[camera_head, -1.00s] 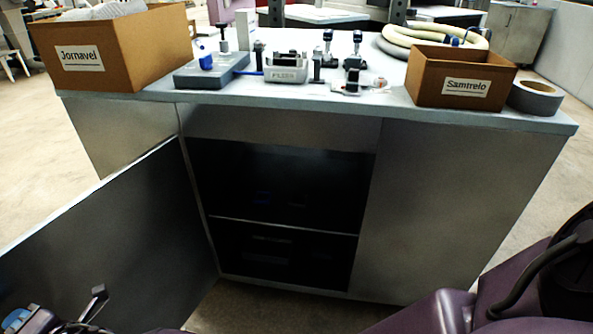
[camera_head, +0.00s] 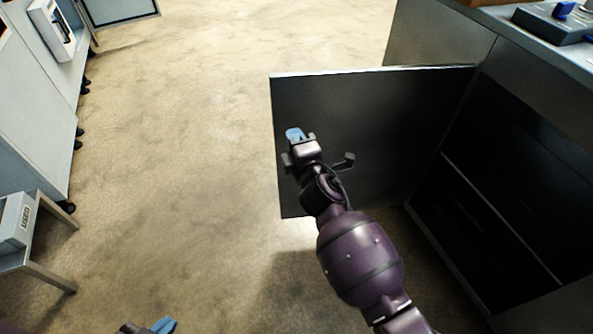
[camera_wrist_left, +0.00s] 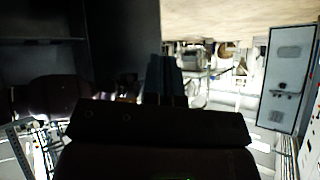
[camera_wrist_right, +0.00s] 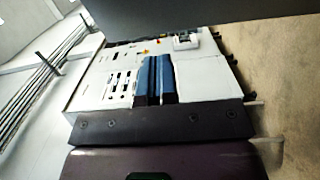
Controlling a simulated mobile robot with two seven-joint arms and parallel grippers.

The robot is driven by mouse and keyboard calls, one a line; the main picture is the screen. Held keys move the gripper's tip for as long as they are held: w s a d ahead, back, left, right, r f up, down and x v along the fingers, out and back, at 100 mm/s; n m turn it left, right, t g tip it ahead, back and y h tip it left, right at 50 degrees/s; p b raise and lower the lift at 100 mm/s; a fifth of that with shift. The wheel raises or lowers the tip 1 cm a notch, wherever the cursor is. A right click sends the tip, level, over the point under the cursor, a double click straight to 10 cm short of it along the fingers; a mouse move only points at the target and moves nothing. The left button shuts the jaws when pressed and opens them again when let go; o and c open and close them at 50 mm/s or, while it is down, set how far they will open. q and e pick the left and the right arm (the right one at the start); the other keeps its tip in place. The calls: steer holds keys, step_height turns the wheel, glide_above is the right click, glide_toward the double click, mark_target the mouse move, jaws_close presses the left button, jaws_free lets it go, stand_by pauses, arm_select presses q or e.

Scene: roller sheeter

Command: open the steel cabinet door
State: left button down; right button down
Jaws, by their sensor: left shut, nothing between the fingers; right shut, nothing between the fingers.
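The steel cabinet (camera_head: 432,45) stands at the right of the head view, its dark shelved interior exposed. Its door (camera_head: 375,115) is swung wide open, its dark inner face toward me. My right gripper (camera_head: 294,135) is shut and empty, over the inner face near the free edge; I cannot tell if it touches. Its blue fingers (camera_wrist_right: 155,78) show together in the right wrist view, below a dark panel. My left gripper (camera_head: 164,325) is shut and empty at the bottom edge of the head view, away from the door. Its fingers (camera_wrist_left: 165,75) are dim in the left wrist view.
Bare floor (camera_head: 190,130) lies open left of the door. Pale wheeled units (camera_head: 35,120) and a low metal-legged stand (camera_head: 45,240) line the left side. A grey device with blue parts (camera_head: 555,22) sits on the cabinet top.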

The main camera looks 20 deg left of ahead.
arm_select(q)
steer(key=shift+s+a+n+p, duration=0.15)
steer(key=shift+n+p, duration=0.15)
steer(key=shift+p, duration=0.7)
arm_select(e)
steer(key=a+v, duration=0.1)
steer(key=v, duration=0.7)
steer(key=shift+s, duration=0.4)
steer(key=shift+f, duration=0.15)
arm_select(q)
steer(key=shift+s, duration=0.1)
arm_select(e)
steer(key=shift+d, duration=0.1)
